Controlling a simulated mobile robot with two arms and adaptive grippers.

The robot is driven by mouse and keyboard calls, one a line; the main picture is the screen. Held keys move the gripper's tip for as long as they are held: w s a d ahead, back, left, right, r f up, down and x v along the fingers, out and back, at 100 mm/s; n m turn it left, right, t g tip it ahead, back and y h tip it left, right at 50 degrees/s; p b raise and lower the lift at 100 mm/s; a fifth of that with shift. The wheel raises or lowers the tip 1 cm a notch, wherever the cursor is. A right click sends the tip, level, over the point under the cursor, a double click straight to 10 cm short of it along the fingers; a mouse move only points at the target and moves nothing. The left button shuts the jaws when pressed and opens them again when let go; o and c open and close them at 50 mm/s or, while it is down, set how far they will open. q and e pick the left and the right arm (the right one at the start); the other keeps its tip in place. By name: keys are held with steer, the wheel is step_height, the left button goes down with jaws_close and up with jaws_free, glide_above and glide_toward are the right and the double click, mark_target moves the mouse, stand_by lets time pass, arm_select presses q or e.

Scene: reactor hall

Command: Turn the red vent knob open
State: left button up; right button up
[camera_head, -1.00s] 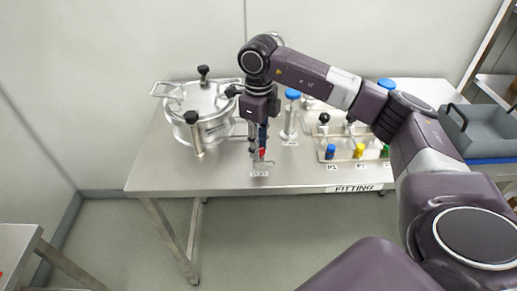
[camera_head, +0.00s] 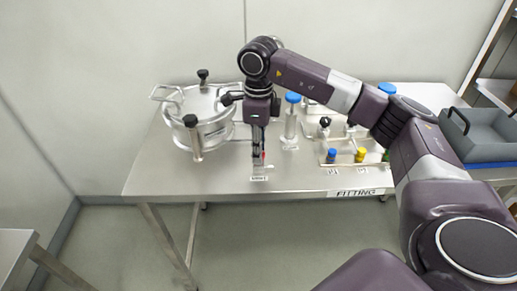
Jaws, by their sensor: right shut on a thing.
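The red vent knob (camera_head: 263,155) shows only as a small red patch between the fingers of my right gripper (camera_head: 257,155). My right gripper points down and is shut on the knob, near the front of the steel table. A small label plate (camera_head: 259,178) lies just in front of it. The fingers hide most of the knob and what it is mounted on, so its turn angle cannot be told. My left gripper is not in view.
A steel vessel (camera_head: 210,132) with black-knobbed clamps stands left of my gripper. A blue-capped post (camera_head: 291,120) and a rack (camera_head: 345,157) with blue, yellow and green knobs stand to the right. A grey bin (camera_head: 485,135) is at the far right.

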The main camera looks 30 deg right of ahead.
steer(key=shift+w+r, duration=0.1)
steer(key=o, duration=1.2)
steer(key=shift+c, duration=0.2)
step_height(320, 180, up, 12)
